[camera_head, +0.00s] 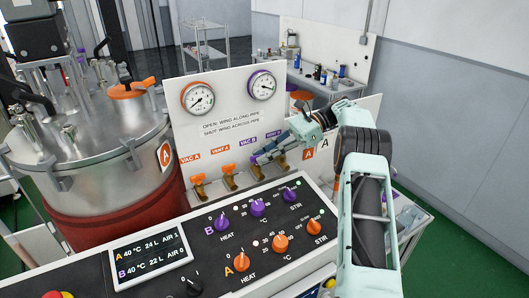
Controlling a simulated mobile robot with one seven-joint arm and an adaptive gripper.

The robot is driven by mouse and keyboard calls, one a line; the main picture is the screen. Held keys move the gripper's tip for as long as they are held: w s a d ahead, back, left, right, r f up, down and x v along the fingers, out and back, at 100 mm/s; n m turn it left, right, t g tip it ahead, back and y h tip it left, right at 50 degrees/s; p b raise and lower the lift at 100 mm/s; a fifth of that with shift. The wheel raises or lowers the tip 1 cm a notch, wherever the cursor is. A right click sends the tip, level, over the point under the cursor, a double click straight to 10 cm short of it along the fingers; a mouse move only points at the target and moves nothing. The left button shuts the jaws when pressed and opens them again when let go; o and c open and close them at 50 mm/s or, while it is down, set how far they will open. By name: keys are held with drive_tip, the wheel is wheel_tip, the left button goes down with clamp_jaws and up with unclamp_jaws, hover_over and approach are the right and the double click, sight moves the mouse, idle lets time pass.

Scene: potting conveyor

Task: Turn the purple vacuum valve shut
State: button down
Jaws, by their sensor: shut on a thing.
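The purple vacuum valve (254,159) sits under the "VAC B" label on the white panel (225,110), with its brass body (257,172) below. My gripper (259,157) reaches in from the right and is shut on its wing. The fingers cover most of the wing, so I cannot tell whether it lies along or across the pipe. The panel text says open is wing along pipe and shut is wing across pipe. The "VENT B" valve (281,165) is just to the right, mostly hidden behind my gripper.
Two orange-winged valves, "VAC A" (198,180) and "VENT A" (229,170), stand to the left. Two gauges (198,97) (262,85) are above. A console with purple and orange knobs (281,242) lies in front. A steel vessel (95,150) stands at left.

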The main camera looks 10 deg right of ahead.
idle(0.6)
drive_tip(key=c, duration=1.8)
unclamp_jaws()
drive_tip(key=shift+a, duration=0.1)
drive_tip(key=shift+c, duration=0.2)
drive_tip(key=shift+r, duration=0.1)
wheel_tip(320, 180, up, 10)
